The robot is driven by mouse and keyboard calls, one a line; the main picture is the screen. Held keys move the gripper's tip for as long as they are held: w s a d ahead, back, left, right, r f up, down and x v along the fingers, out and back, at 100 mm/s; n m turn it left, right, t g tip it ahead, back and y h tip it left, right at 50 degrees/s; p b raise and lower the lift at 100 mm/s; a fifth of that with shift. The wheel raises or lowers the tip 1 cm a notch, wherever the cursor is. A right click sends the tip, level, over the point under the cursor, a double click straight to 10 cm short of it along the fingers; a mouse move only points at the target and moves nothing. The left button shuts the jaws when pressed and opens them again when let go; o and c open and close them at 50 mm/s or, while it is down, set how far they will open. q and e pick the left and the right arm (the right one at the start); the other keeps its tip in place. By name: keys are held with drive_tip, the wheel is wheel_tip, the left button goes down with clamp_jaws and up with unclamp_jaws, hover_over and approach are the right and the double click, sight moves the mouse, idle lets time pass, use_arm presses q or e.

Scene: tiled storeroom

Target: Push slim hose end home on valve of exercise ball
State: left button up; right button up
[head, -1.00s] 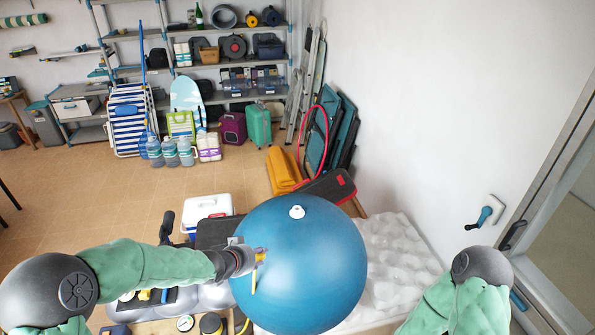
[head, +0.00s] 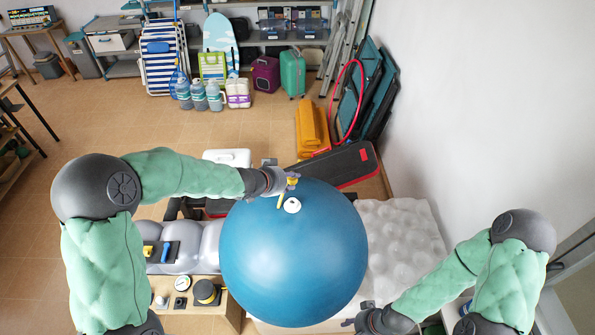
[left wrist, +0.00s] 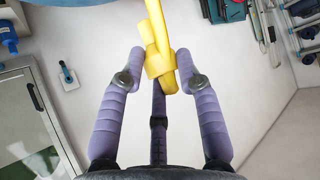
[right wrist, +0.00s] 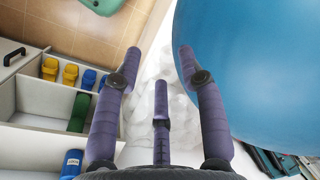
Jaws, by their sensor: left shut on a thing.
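The blue exercise ball (head: 290,265) fills the middle of the head view, with its white valve (head: 292,205) on the upper side. My left gripper (head: 291,181) is shut on the yellow hose end (left wrist: 160,65), just above and behind the valve. In the head view the yellow hose end (head: 280,201) hangs down beside the valve; I cannot tell whether it touches it. The ball shows at the top edge of the left wrist view, but the valve does not. My right gripper (right wrist: 160,58) is open and empty, low by the ball's right side, with one finger close to the ball.
A white bumpy pad (head: 405,245) lies right of the ball. A low wooden box (head: 225,300) with a gauge and a black-and-yellow roll stands at front left. Grey rounded cushions (head: 208,240) lie behind it. A long black case (head: 335,165) lies behind the ball. The wall is on the right.

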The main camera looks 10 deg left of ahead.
use_arm(q)
drive_tip(key=shift+s+a+r, duration=0.1)
drive_tip(key=shift+s+a, duration=0.05)
drive_tip(key=shift+s, duration=0.1)
drive_tip(key=shift+w, duration=0.2)
drive_tip(key=shift+s+f+b, duration=0.15)
drive_tip(key=shift+f+b, duration=0.55)
drive_tip(key=shift+f, duration=0.15)
wheel_tip(320, 180, down, 4)
drive_tip(key=b, duration=0.3)
drive_tip(key=shift+f+b, duration=0.1)
drive_tip(key=shift+b, duration=0.2)
drive_tip(key=shift+p, duration=0.35)
idle(0.9)
drive_tip(key=shift+f+b, duration=1.35)
drive_tip(key=shift+f, duration=0.3)
drive_tip(key=o, duration=1.2)
